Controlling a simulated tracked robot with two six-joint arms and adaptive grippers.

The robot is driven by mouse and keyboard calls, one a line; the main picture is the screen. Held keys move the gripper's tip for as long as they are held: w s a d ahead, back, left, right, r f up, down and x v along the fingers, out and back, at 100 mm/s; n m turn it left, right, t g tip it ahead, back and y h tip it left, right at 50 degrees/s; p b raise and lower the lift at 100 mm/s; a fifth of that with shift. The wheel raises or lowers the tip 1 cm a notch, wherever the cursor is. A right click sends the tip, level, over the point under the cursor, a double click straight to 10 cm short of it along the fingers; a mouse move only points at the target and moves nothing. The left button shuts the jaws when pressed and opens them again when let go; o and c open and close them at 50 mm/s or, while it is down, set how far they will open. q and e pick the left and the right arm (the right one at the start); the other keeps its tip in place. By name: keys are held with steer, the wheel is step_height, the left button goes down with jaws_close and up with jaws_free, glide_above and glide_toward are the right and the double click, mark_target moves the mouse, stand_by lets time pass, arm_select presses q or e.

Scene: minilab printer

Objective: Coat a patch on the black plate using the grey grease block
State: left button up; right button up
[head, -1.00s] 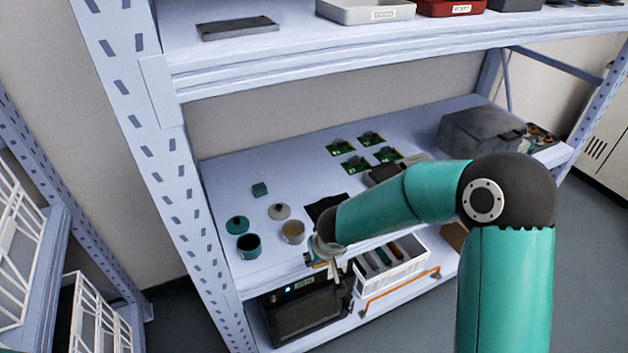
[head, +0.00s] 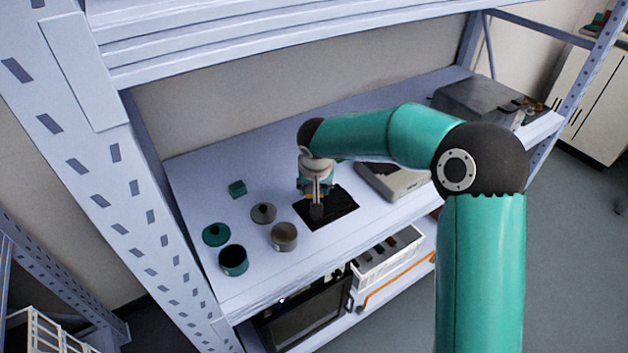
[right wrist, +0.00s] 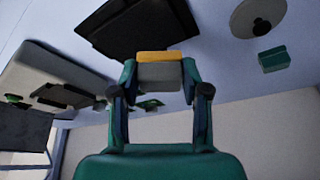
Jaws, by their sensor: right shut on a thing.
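The black plate (head: 342,208) lies flat on the middle shelf, and its near part also fills the top of the right wrist view (right wrist: 135,28). My right gripper (head: 316,198) is over the plate's left part, pointing down. Its fingers (right wrist: 158,80) are shut on the grey grease block (right wrist: 160,76), which has an orange-yellow strip along one edge. In the head view the block (head: 317,211) shows small and dark at the fingertips. I cannot tell whether it touches the plate. No coated patch can be made out. My left gripper is not in view.
Left of the plate stand a beige cup (head: 284,237), a grey lid (head: 264,212), a dark green cup (head: 233,261), a green lid (head: 215,234) and a green cube (head: 237,188). A flat grey device (head: 400,184) lies on the right. The upper shelf (head: 300,50) hangs above.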

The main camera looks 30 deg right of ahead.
mark_target(324, 205)
step_height(324, 205, down, 4)
steer(key=shift+f+b, duration=0.1)
steer(key=shift+b, duration=0.9)
steer(key=shift+f, duration=0.7)
steer(key=shift+d+r+p, duration=0.2)
steer(key=shift+d+p, duration=0.3)
steer(key=shift+d, duration=0.1)
steer(key=shift+d+r+p, duration=0.15)
steer(key=shift+d+p, duration=0.3)
steer(key=shift+d, duration=0.15)
steer(key=shift+c, duration=0.5)
steer(key=d+p, duration=0.4)
steer(key=d, duration=0.2)
steer(key=shift+w+p, duration=0.15)
steer(key=shift+p, duration=0.25)
steer(key=a+b, duration=0.2)
steer(key=shift+a+f, duration=0.3)
steer(key=a+b, duration=0.2)
steer(key=a, duration=0.1)
steer(key=a+b, duration=0.2)
steer(key=a, duration=0.1)
steer(key=shift+s+r+p, duration=0.2)
steer(key=shift+r+p, duration=1.8)
steer(key=shift+r, duration=2.25)
